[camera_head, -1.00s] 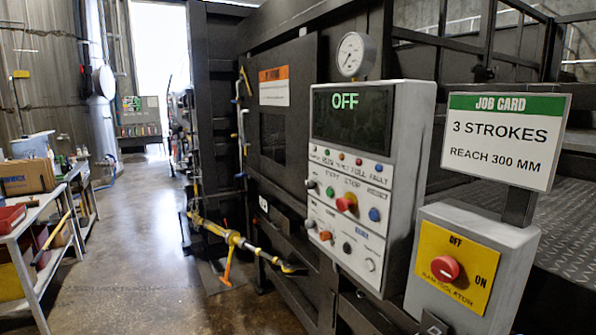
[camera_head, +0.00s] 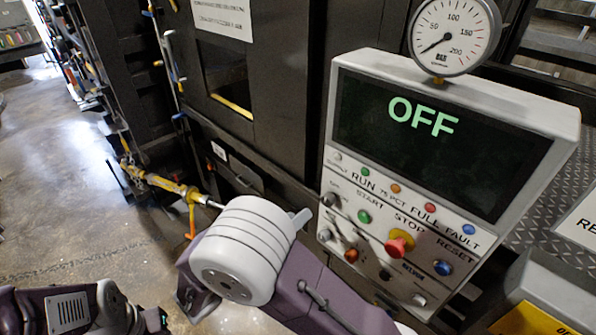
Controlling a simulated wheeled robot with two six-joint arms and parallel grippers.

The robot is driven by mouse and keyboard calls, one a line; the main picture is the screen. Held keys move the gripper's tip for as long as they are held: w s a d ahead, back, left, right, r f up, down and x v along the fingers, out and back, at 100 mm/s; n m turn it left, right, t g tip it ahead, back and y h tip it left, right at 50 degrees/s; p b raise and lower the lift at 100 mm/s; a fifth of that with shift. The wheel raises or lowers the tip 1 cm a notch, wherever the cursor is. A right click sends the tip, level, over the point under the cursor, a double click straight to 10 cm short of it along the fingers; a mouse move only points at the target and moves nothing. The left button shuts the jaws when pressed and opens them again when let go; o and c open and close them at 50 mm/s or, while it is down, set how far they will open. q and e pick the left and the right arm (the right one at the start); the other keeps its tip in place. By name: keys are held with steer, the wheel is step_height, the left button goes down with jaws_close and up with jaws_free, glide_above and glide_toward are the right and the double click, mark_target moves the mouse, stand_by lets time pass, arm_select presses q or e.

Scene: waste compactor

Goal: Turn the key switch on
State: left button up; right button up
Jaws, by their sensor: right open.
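The grey control box shows OFF on its dark display (camera_head: 430,145). Below it, a small dark knob at the panel's left edge looks like the key switch (camera_head: 330,200); its label is too small to read. My right arm reaches up from the bottom centre. Its thick white wrist hides most of my right gripper (camera_head: 301,217); a grey finger shows beside the panel's left edge, open, with nothing seen in it. It appears apart from the switch, though the depth is hard to judge. Parts of my left arm show at bottom left; its gripper is not visible.
A red stop button (camera_head: 399,243), green start button (camera_head: 364,216) and blue reset button (camera_head: 442,267) sit near the switch. A pressure gauge (camera_head: 453,37) stands on top of the box. The yellow isolator plate (camera_head: 535,318) is lower right.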

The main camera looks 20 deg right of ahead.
mark_target(325, 202)
steer(key=p+x, duration=0.1)
steer(key=x, duration=0.2)
steer(key=p+x, duration=0.1)
steer(key=x, duration=0.1)
steer(key=s+p+x, duration=0.1)
steer(key=x, duration=0.2)
steer(key=shift+d+p, duration=0.35)
steer(key=shift+d, duration=0.25)
steer(key=shift+s+d, duration=0.15)
steer(key=shift+d, duration=0.05)
steer(key=shift+s+r, duration=0.1)
steer(key=shift+s, duration=0.25)
steer(key=shift+w+a, duration=0.2)
steer(key=shift+w, duration=0.05)
jaws_close()
arm_select(q)
steer(key=r, duration=0.1)
steer(key=s+r, duration=0.1)
steer(key=r, duration=0.2)
steer(key=shift+s+d, duration=0.15)
steer(key=shift+s, duration=0.2)
